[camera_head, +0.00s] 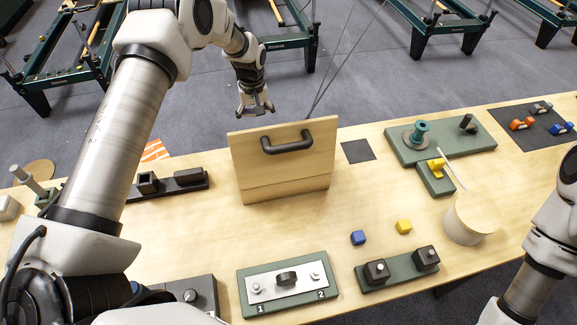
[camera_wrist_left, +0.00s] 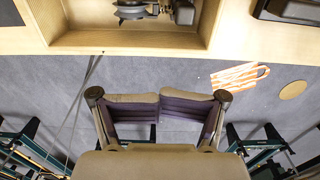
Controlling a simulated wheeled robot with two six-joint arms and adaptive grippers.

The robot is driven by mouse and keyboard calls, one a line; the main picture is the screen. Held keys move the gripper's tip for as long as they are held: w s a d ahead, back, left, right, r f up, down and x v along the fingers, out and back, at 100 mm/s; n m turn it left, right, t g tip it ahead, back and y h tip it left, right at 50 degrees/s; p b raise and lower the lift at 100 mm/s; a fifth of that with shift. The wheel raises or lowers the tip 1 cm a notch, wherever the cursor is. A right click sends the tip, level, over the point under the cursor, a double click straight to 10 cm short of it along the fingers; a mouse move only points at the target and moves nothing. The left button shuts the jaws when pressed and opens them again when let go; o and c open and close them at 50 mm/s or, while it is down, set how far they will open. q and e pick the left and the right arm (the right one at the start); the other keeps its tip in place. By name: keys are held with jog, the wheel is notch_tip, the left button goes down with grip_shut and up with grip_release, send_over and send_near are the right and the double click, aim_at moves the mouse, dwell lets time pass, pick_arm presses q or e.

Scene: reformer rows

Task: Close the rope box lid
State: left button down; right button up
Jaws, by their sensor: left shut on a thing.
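The rope box (camera_head: 287,188) is a light wooden box on the bench. Its wooden lid (camera_head: 245,157), with a black bar handle (camera_head: 287,142), stands raised along the near side and hides the inside from the head. In the left wrist view the box (camera_wrist_left: 219,22) is open at the top edge, with a dark pulley-like part (camera_wrist_left: 135,12) inside. My left gripper (camera_head: 256,112) is beyond the lid's top edge, apart from the handle. My right gripper is out of view.
A dark block fixture (camera_head: 185,178) stands left of the box. Green fixtures, a round wooden drum (camera_head: 470,219) and small cubes (camera_head: 358,238) are to the right and front. Floor lies beyond the bench.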

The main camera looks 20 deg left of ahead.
pick_arm(q)
jog(key=shift+w+a+f, duration=0.2)
jog(key=shift+w+f, duration=0.1)
jog(key=shift+f, duration=0.2)
jog(key=f+b, duration=0.2)
jog(key=w, duration=0.1)
jog(key=shift+a+f+b, duration=0.35)
jog(key=shift+f+b, duration=0.05)
jog(key=shift+w+a+f+b, duration=0.15)
jog(key=shift+w+f+b, duration=0.05)
jog(key=shift+f+b, duration=0.45)
jog(key=shift+w+a+f+b, duration=0.15)
jog(key=shift+f+b, duration=0.3)
jog(key=shift+f, duration=0.3)
jog(key=shift+s, duration=0.1)
